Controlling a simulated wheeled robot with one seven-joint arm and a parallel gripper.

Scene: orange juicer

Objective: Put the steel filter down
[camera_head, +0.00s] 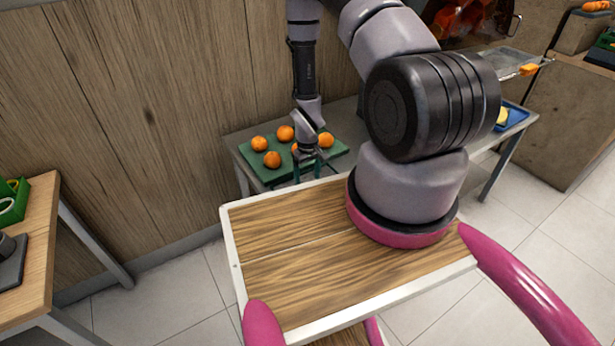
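I cannot make out the steel filter in this view. My gripper (307,168) hangs pointing down over the near edge of the green board (338,151) on the grey table. It is small and dark here, and partly hidden behind the wooden tray's far edge. I cannot tell whether its fingers are open or shut, or whether they hold anything.
Several oranges (272,159) lie on the green board around my gripper. A blue tray (516,115) with a yellow item stands on the table's right side. A wooden table (30,262) with a green crate (14,201) is at left. Tiled floor lies between.

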